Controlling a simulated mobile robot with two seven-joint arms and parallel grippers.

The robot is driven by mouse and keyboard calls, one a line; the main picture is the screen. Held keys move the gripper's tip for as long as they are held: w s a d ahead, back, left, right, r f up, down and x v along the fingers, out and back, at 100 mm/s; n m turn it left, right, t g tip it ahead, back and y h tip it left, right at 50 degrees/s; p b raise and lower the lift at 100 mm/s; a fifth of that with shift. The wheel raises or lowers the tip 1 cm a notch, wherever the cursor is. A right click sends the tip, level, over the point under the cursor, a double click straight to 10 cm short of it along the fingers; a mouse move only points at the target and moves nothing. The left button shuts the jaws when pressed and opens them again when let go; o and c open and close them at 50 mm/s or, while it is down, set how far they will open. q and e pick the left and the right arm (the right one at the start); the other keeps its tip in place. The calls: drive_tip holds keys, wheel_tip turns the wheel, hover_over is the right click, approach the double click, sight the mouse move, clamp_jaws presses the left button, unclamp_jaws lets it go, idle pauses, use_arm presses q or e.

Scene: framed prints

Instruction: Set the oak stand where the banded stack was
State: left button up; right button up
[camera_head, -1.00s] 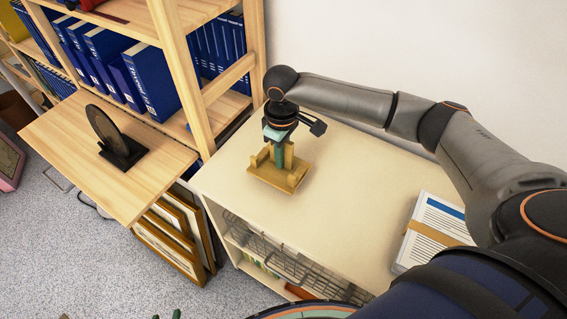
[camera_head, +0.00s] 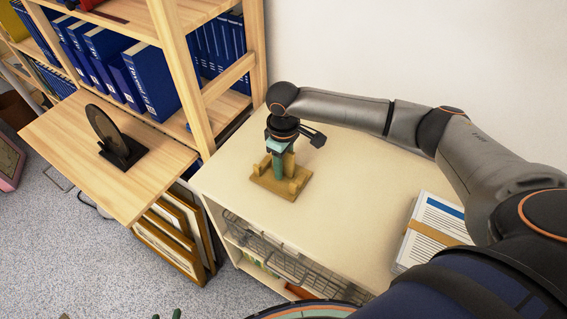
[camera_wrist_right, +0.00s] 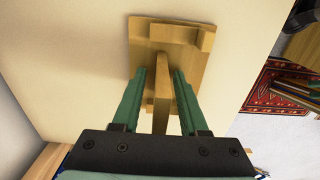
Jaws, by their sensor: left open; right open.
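The oak stand (camera_head: 290,188) is a wooden base with uprights. It appears to rest on the cream cabinet top (camera_head: 345,190), toward its left end. My right gripper (camera_head: 279,170) points down at the stand. In the right wrist view its green fingers (camera_wrist_right: 160,75) lie on either side of the stand's central upright (camera_wrist_right: 162,95), with gaps on both sides, so it is open. The banded stack (camera_head: 436,222), papers with a tan band, lies on the cabinet top at the right, partly hidden by my right arm. My left gripper (camera_head: 167,315) shows only its green tips at the bottom edge.
A wooden shelf unit (camera_head: 176,75) with blue binders adjoins the cabinet's left end. Its pull-out board (camera_head: 65,135) holds a dark disc on a stand (camera_head: 112,140). Framed prints (camera_head: 175,235) lean below. The cabinet top between oak stand and banded stack is clear.

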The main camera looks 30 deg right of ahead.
drive_tip(key=shift+r, duration=0.1)
wheel_tip(320, 180, up, 12)
drive_tip(key=shift+r+p, duration=0.1)
drive_tip(key=shift+p, duration=0.2)
